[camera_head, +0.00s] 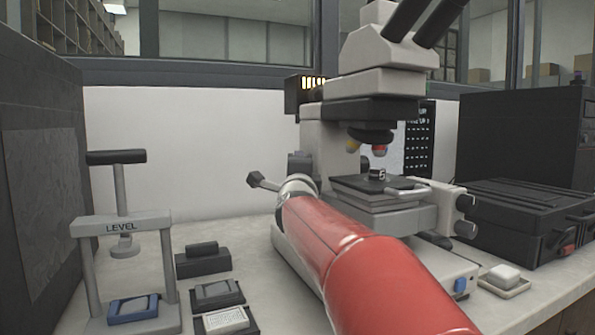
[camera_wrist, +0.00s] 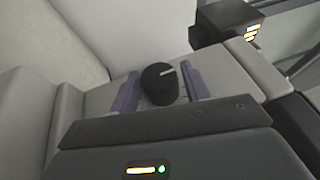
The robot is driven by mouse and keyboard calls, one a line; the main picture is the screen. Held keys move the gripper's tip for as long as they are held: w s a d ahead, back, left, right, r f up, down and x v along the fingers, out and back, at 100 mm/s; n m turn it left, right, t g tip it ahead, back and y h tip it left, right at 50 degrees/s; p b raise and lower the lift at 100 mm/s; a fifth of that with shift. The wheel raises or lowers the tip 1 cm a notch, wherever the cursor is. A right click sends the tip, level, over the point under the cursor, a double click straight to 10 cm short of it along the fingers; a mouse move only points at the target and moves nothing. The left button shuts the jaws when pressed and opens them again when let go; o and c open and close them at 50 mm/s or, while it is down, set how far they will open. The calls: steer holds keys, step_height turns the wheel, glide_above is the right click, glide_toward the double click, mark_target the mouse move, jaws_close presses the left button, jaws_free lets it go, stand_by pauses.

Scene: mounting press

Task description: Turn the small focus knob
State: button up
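In the wrist view a round black knob (camera_wrist: 157,84) with a white line on its face stands on the pale side of the microscope. The two purple-grey fingers of my gripper (camera_wrist: 161,78) are apart, one on each side of the knob. Narrow gaps seem to show beside it, and firm contact is not visible. In the head view the white microscope (camera_head: 325,155) stands on the bench. Other dark knobs (camera_head: 466,201) show on the microscope's right side.
A stand marked LEVEL (camera_head: 120,226) and several small dark blocks (camera_head: 203,261) are left of the microscope. A black case (camera_head: 525,220) and a small white dish (camera_head: 504,281) are on the right. The microscope's lamp housing (camera_wrist: 222,22) is at upper right in the wrist view.

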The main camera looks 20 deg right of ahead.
steer(key=c, duration=0.7)
steer(key=shift+f+b, duration=0.3)
steer(key=shift+b, duration=0.8)
steer(key=t+h+b, duration=0.1)
steer(key=b, duration=0.3)
steer(key=shift+f+m+b, duration=0.1)
steer(key=shift+m+b, duration=0.25)
steer(key=shift+m, duration=0.05)
steer(key=b, duration=0.3)
steer(key=shift+m+t+h+b, duration=0.3)
steer(key=shift+t+h+b, duration=0.05)
steer(key=shift+t+h, duration=0.05)
steer(key=shift+r+b, duration=0.4)
steer(key=o, duration=1)
steer(key=shift+c, duration=0.2)
